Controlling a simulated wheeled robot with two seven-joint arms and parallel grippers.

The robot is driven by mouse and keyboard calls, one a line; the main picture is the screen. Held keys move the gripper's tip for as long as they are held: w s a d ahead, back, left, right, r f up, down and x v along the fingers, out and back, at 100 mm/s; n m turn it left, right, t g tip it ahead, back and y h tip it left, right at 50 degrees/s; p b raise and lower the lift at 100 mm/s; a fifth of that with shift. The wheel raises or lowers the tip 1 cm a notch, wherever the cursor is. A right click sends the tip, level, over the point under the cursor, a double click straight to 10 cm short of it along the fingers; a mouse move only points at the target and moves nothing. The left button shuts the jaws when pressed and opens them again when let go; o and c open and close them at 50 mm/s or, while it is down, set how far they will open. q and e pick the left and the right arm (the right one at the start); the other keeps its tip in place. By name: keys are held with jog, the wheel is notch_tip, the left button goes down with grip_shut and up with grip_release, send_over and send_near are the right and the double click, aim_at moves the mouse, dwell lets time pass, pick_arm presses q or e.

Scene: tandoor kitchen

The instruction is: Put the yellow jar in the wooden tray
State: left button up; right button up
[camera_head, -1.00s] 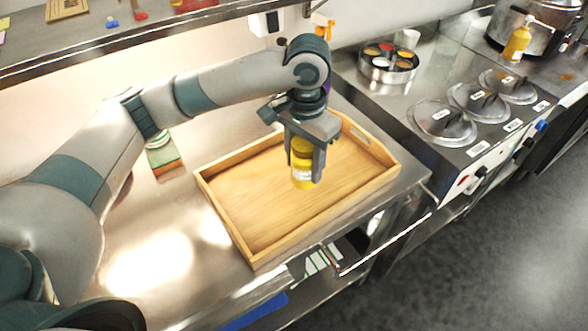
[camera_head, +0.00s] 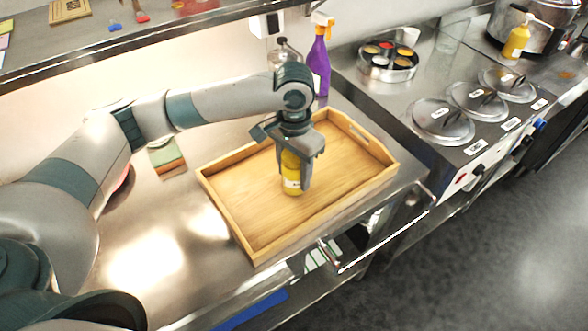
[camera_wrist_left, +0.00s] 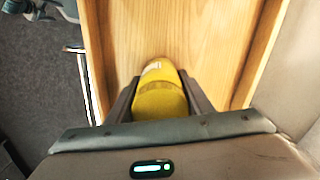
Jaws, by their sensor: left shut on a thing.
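The yellow jar (camera_head: 291,183) is upright between the fingers of my left gripper (camera_head: 296,180), which is shut on it. The jar has a pale label low on its side. It is over the middle of the wooden tray (camera_head: 240,232), inside the rim as seen from the head. I cannot tell whether its base touches the tray floor. In the left wrist view the yellow jar (camera_wrist_left: 160,98) shows between the two dark fingers, with the wooden tray (camera_wrist_left: 190,35) floor behind it. My right gripper is not in view.
A purple spray bottle (camera_head: 319,68) stands behind the tray. A round spice tin (camera_head: 388,62) and several lidded pots (camera_head: 443,121) are on the counter to the right. A sponge-like block (camera_head: 167,157) lies left of the tray. The steel table (camera_head: 190,215) is bare at the front left.

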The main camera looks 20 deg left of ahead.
pick_arm(q)
jog(key=shift+f, duration=0.15)
jog(key=o, duration=1.2)
jog(key=shift+f, duration=0.1)
jog(key=shift+r, duration=0.65)
notch_tip(320, 180, up, 11)
jog(key=b, duration=0.2)
jog(key=shift+b, duration=0.35)
